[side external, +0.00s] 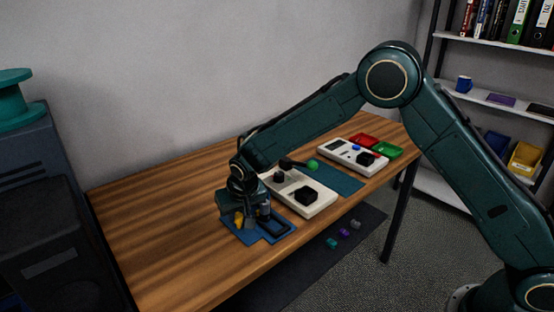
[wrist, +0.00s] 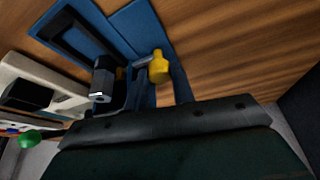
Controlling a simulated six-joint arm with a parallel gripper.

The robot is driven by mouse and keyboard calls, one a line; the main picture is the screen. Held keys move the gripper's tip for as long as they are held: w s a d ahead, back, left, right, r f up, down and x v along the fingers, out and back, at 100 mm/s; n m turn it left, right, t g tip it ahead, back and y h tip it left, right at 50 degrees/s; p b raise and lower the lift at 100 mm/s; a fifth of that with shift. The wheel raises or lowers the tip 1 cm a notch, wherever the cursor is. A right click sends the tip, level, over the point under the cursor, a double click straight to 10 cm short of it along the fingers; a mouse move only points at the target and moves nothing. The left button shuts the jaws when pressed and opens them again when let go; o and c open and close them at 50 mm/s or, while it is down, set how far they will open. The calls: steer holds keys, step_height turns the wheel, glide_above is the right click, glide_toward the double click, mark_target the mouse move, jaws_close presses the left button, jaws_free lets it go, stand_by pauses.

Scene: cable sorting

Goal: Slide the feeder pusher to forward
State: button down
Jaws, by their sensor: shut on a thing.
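The blue feeder (side external: 277,228) lies flat at the near edge of the wooden table, and its blue plates and dark rectangular frame also show in the wrist view (wrist: 130,22). A yellow knob-like part (side external: 239,219) stands on it, clearer in the wrist view (wrist: 159,67), with a short grey piece beside it. My gripper (side external: 252,213) is down at the feeder. In the wrist view my gripper (wrist: 122,75) is shut on the feeder pusher; a small orange-yellow bit shows beside the dark finger. The grasp itself is mostly hidden.
Farther back are another white device (side external: 345,152) and red and green trays (side external: 386,150). The table's left part is clear.

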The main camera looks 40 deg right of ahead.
steer(key=shift+s, duration=2.2)
steer(key=c, duration=1.5)
jaws_free()
steer(key=shift+s, duration=0.1)
steer(key=shift+o, duration=0.2)
steer(key=shift+r, duration=0.4)
steer(key=v, duration=1.3)
